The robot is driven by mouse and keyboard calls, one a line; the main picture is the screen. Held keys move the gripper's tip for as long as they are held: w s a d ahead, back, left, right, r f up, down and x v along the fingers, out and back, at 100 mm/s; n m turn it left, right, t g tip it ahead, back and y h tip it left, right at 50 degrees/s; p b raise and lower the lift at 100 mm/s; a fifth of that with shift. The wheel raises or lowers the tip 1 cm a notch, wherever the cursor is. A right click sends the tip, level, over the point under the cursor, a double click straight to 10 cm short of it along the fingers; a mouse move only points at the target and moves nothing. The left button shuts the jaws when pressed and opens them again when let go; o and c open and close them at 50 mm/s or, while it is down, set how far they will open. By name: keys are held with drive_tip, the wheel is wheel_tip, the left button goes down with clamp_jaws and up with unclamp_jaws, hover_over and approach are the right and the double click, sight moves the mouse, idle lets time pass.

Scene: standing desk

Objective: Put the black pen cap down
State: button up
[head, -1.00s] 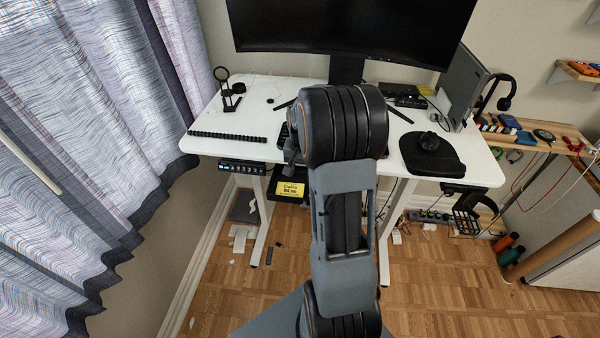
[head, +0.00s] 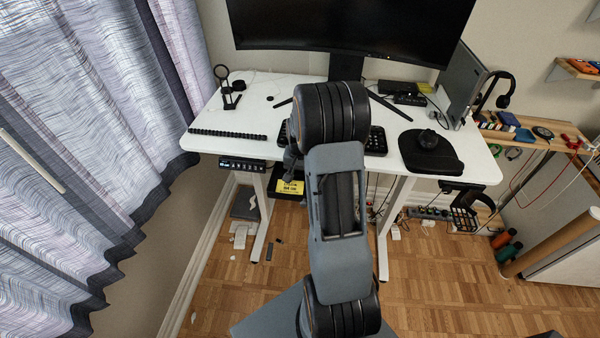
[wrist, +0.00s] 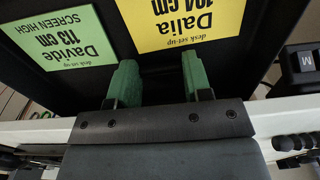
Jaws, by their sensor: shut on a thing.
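My gripper (wrist: 159,68) shows in the wrist view with two green fingers a little apart, shut on the black pen cap. The cap itself does not stand out against the dark background between the fingers. Beyond the fingertips is a black tray with a yellow card (wrist: 180,22) reading "Dalia" and a green card (wrist: 68,42) reading "Davide". In the head view my arm hides the fingers. The yellow card (head: 289,187) shows there below the front edge of the white desk (head: 240,148), left of my arm.
A control panel (head: 242,164) hangs under the front edge. The desk's left part has free room.

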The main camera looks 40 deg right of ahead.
sight(300, 178)
drive_tip(key=o, duration=0.9)
drive_tip(key=shift+f, duration=0.1)
wheel_tip(300, 178, up, 12)
drive_tip(key=b, duration=0.1)
drive_tip(key=s+a+r+n+t, duration=0.1)
drive_tip(key=s+a+n, duration=0.2)
drive_tip(key=s+a, duration=0.2)
drive_tip(key=s+a+r+n+t, duration=0.2)
drive_tip(key=s+a+n, duration=0.1)
drive_tip(key=s+a, duration=0.2)
drive_tip(key=s+a+r+n+t, duration=0.1)
drive_tip(key=s+a+r+n, duration=0.1)
drive_tip(key=s+a, duration=0.3)
drive_tip(key=shift+a+n, duration=0.4)
drive_tip(key=shift+a, duration=1.55)
